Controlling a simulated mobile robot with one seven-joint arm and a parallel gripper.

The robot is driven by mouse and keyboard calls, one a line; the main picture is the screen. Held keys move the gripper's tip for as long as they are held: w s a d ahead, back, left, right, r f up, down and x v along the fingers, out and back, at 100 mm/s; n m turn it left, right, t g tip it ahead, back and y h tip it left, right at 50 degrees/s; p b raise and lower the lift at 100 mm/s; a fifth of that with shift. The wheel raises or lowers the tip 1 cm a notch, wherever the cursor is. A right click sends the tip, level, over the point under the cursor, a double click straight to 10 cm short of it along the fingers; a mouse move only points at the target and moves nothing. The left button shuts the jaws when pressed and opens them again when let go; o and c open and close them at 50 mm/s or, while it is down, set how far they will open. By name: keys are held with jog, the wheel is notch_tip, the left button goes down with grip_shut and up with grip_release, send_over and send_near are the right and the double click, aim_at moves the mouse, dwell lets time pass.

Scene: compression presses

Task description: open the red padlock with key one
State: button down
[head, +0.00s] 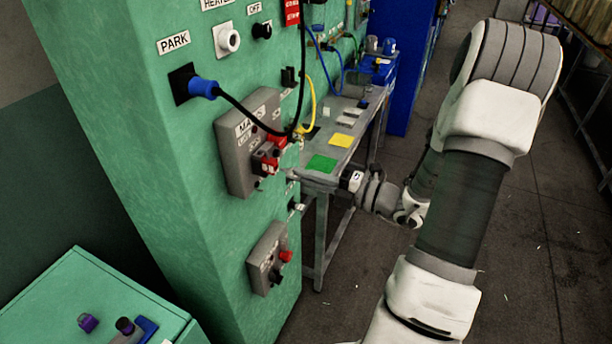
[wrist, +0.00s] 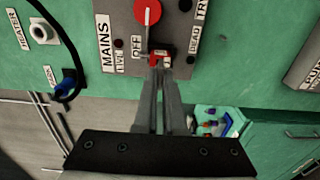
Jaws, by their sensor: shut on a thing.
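The red padlock (head: 264,159) hangs at the red switch on the grey MAINS box (head: 238,172). In the wrist view the padlock (wrist: 153,54) shows just below the round red switch knob (wrist: 147,11), at the OFF label. My gripper (wrist: 160,66) points straight at the padlock, its two long fingers nearly together at the tips. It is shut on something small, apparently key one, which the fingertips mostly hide. I cannot tell how deep the key sits in the padlock. In the head view my gripper (head: 292,176) reaches in from the right, close to the padlock.
A black cable (head: 244,108) from the blue PARK plug (head: 203,88) loops in front of the MAINS box. A smaller grey box (head: 265,262) with a red knob is below. A grey bench (head: 369,124) stands behind. A green cabinet (head: 70,280) stands lower left.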

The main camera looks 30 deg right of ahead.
jog(key=shift+p, duration=0.4)
jog(key=shift+p+x, duration=0.3)
jog(key=shift+x, duration=1.1)
jog(key=c, duration=0.9)
grip_release()
jog(key=b+v, duration=0.2)
jog(key=v, duration=1.5)
jog(key=shift+s+d, duration=0.2)
jog(key=shift+a, duration=0.1)
